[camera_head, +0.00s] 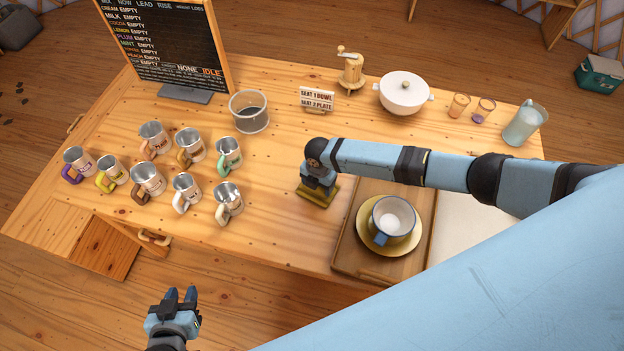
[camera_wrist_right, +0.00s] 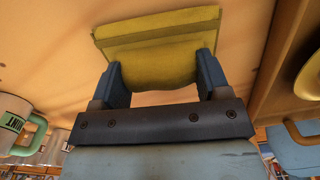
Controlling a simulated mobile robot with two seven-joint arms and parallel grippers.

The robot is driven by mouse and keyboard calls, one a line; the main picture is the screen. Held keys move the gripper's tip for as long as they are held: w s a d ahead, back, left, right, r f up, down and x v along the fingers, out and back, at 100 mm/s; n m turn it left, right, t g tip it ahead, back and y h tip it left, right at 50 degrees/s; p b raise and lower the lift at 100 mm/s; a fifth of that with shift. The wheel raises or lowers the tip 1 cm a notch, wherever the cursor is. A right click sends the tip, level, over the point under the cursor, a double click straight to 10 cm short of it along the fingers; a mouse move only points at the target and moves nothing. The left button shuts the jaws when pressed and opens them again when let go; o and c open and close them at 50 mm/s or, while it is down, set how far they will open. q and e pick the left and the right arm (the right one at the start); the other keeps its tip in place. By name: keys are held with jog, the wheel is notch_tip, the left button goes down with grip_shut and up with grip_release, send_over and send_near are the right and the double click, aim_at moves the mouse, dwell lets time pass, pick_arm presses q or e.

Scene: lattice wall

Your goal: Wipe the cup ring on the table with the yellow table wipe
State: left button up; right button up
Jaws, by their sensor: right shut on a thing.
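The yellow table wipe (camera_head: 320,194) is on the wooden table (camera_head: 275,160), left of the wooden tray. My right gripper (camera_head: 320,180) is shut on it from above; in the right wrist view the wipe (camera_wrist_right: 160,50) is pinched between the two fingers (camera_wrist_right: 160,75). The wipe looks to be at or very near the table surface; contact is hard to tell. I see no cup ring; the wipe, gripper or arm may cover it. My left gripper (camera_head: 181,296) is open and empty, low in front of the table's front edge.
Several metal mugs (camera_head: 152,139) stand at the left. The wooden tray (camera_head: 354,243) holds a yellow saucer (camera_head: 408,249) and a blue-rimmed cup (camera_head: 391,220). A glass container (camera_head: 249,112), a sign (camera_head: 317,98), a white pot (camera_head: 403,92) and a blackboard (camera_head: 165,45) stand behind.

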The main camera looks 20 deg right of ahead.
jog(key=shift+s+d+p, duration=0.55)
jog(key=shift+s+d, duration=0.05)
jog(key=shift+d, duration=0.2)
jog(key=shift+s+d, duration=0.4)
jog(key=shift+d, duration=0.2)
notch_tip(320, 180, up, 3)
jog(key=p, duration=0.3)
jog(key=shift+w+a+f, duration=0.1)
notch_tip(320, 180, up, 2)
jog(key=shift+p, duration=0.3)
